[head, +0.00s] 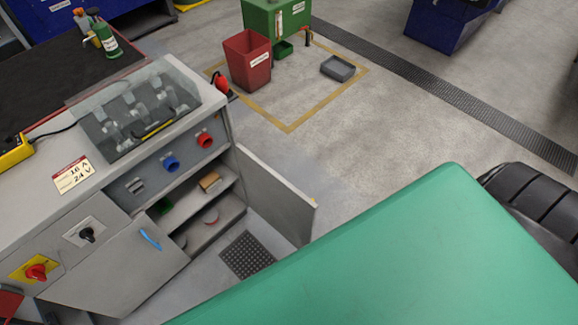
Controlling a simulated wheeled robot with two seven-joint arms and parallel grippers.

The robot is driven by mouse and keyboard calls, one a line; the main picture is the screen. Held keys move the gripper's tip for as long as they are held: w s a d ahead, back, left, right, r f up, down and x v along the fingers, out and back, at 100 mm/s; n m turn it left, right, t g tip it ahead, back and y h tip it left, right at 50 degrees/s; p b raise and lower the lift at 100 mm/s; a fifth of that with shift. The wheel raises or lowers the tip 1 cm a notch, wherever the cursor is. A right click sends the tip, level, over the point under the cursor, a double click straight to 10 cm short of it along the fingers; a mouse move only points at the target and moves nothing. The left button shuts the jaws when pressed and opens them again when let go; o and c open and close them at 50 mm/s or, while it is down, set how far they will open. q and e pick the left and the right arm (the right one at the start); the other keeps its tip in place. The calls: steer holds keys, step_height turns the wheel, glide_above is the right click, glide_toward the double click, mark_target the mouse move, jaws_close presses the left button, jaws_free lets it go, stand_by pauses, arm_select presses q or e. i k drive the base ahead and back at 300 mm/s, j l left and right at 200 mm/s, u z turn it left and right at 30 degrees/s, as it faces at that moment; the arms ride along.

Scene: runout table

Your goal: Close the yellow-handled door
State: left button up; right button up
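The grey cabinet (52,215) stands at the left. Its right-hand door (275,190) stands wide open, swung out from the cabinet's right side into the floor space. A small yellow bit (313,200) shows at that door's free edge; the rest of the handle is hidden. The opening shows shelves (222,187) with small items on them. Neither of my grippers is in view.
A tan block (209,182) lies on the upper shelf. A dark floor grate (247,255) lies before the opening. A large green surface (430,255) hides the lower right.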

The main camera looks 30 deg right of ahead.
mark_target(291, 213)
steer(key=k+u, duration=0.2)
steer(key=u, duration=1)
steer(key=k+l, duration=0.1)
steer(key=l, duration=0.3)
steer(key=k+l+u, duration=0.15)
steer(key=l, duration=0.6)
steer(key=k+l+u, duration=0.1)
steer(key=l, duration=0.25)
steer(key=k+l+u, duration=0.1)
steer(key=l, duration=0.25)
steer(key=k+l, duration=0.15)
steer(key=l, duration=0.2)
steer(key=k+l, duration=0.2)
steer(key=l, duration=0.2)
steer(key=k+l, duration=0.15)
steer(key=l, duration=0.2)
steer(key=k+l, duration=0.15)
steer(key=l, duration=0.25)
